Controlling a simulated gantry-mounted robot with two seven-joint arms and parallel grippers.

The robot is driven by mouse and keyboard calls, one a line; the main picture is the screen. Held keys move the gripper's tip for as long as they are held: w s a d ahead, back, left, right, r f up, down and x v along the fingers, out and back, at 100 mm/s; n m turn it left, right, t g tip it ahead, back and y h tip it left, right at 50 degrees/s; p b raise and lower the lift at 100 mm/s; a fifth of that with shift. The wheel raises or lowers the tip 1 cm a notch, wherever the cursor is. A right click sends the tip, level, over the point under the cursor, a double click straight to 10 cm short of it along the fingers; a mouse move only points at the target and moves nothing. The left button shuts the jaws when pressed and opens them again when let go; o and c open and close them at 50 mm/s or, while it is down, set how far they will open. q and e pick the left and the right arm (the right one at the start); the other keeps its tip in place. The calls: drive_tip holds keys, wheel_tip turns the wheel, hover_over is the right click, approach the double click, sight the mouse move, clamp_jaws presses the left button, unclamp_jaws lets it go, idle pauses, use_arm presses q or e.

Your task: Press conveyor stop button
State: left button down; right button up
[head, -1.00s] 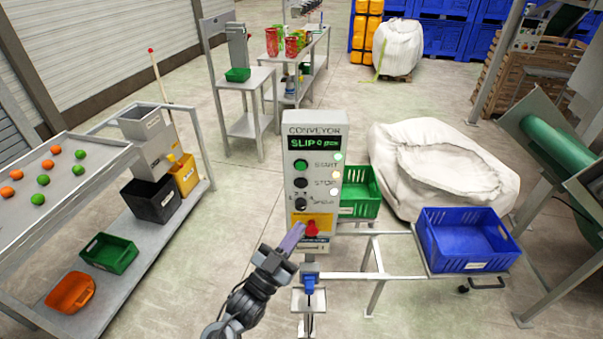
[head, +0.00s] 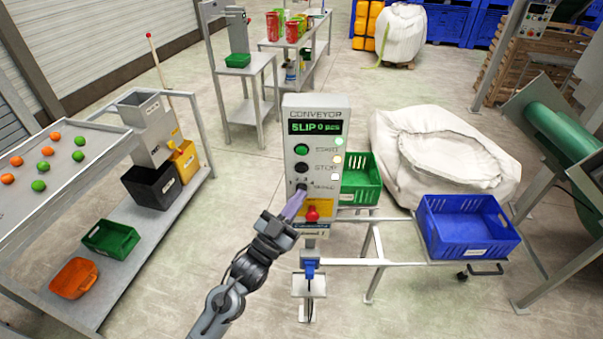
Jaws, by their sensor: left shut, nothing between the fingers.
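The grey conveyor control box (head: 328,131) stands on a post in the middle of the head view. A red emergency button (head: 312,214) sits lower on a yellow plate. My left gripper (head: 298,198) is shut and empty, its purple-grey fingers pointing up just below the speed knob, under the stop button. I cannot tell whether the tips touch the panel. My right gripper is not in view.
A green crate (head: 361,190) and a blue crate (head: 468,201) are right of the box, with a large white sack (head: 440,135) behind. A grey table (head: 60,150) with orange and green balls stands left. Open floor lies between table and box.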

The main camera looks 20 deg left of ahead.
sight(302, 169)
use_arm(q)
drive_tip(key=shift+w+a+b, duration=0.3)
drive_tip(key=shift+w+b, duration=0.05)
drive_tip(key=shift+w, duration=0.55)
drive_tip(key=shift+w+a+b, duration=0.35)
drive_tip(key=shift+w, duration=0.55)
drive_tip(key=shift+w+a+b, duration=0.3)
drive_tip(key=shift+w+b, duration=0.05)
drive_tip(key=shift+w, duration=0.7)
drive_tip(key=shift+w+a, duration=0.15)
drive_tip(key=shift+w, duration=0.1)
drive_tip(key=shift+w+a+b, duration=0.15)
drive_tip(key=shift+w+b, duration=0.15)
drive_tip(key=shift+w, duration=0.1)
idle(0.8)
drive_tip(key=shift+s, duration=0.1)
drive_tip(key=shift+s+d+p, duration=0.3)
drive_tip(key=shift+s+p, duration=0.25)
drive_tip(key=shift+s, duration=0.15)
idle(0.3)
